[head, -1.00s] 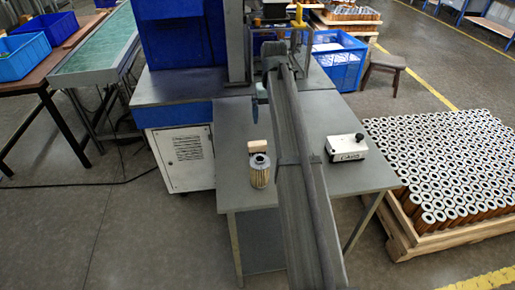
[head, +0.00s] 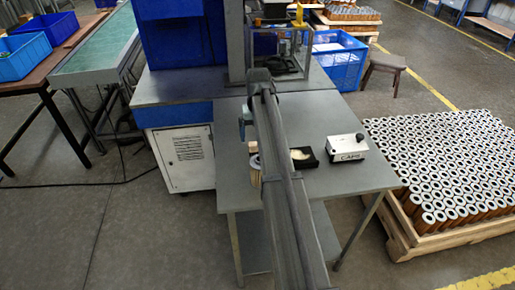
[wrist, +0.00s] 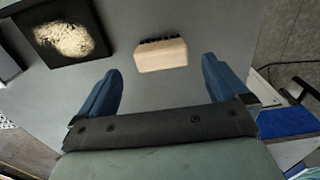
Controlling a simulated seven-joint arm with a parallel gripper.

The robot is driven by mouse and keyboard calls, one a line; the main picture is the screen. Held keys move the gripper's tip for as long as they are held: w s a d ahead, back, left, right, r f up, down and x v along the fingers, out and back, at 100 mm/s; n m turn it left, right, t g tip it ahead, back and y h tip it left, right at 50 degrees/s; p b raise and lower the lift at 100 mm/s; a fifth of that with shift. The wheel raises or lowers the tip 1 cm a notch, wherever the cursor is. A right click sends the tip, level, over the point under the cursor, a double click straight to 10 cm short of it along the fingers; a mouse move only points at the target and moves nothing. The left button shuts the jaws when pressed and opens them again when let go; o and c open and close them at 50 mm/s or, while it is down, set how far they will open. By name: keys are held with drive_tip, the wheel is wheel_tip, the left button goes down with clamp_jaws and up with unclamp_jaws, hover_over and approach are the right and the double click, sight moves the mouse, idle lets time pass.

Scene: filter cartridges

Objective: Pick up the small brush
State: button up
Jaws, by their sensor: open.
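The small brush is a pale wooden block with dark bristles. In the wrist view the brush (wrist: 161,56) lies on the grey table, just beyond and between the fingertips. My gripper (wrist: 160,70) is open with its two blue fingers apart and nothing held. A blue finger of my gripper (head: 245,118) shows just behind the brush; the rest is hidden by my arm.
A black tray (head: 312,163) with pale grainy material sits right of my arm; it also shows at upper left in the wrist view (wrist: 102,42). The table's front right is clear.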

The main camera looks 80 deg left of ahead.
drive_tip(key=shift+s+d+f, duration=0.1)
drive_tip(key=shift+f, duration=2.5)
drive_tip(key=shift+c, duration=0.2)
drive_tip(key=c, duration=1)
wheel_tip(320, 180, up, 10)
drive_tip(key=shift+r, duration=0.1)
